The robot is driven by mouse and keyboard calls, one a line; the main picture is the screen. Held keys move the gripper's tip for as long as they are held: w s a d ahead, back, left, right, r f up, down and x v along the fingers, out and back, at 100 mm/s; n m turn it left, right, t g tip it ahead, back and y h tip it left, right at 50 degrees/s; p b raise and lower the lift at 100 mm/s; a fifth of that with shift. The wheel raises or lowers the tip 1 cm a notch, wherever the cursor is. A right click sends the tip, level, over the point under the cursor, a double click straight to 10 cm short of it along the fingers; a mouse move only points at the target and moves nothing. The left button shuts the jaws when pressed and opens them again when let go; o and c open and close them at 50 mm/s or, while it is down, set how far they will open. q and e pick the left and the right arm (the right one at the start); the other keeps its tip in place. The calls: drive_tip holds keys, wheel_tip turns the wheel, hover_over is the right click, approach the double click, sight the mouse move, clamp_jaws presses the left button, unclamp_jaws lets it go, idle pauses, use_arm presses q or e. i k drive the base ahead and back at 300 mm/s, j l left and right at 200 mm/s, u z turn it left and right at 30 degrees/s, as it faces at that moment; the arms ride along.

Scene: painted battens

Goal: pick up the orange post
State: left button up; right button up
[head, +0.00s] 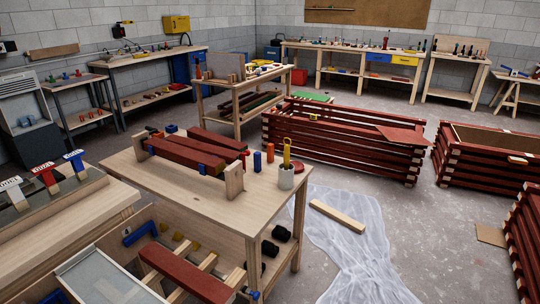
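A small upright orange post (270,153) stands on the light wooden workbench (215,200) in the middle of the head view. It is near the bench's far right part, just behind and left of a white cup (286,178). A short blue post (257,161) stands close to its left. Neither of my grippers is in view.
Dark red battens (185,157) lie across wooden supports on the same bench, left of the posts. The cup holds a yellow tool (287,151). Stacked red battens (340,140) stand beyond the bench. A plastic sheet (350,240) and a loose batten (338,216) lie on the floor to the right.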

sight(270, 147)
drive_tip(key=i+l+z, duration=0.7)
drive_tip(key=i, duration=0.5)
drive_tip(key=i+j+z, duration=0.1)
drive_tip(key=i+z, duration=0.15)
drive_tip(key=i, duration=0.45)
drive_tip(key=i+l+u, duration=0.1)
drive_tip(key=i+u, duration=0.35)
drive_tip(key=i+l+u, duration=0.2)
drive_tip(key=i+u, duration=0.25)
drive_tip(key=k, duration=0.1)
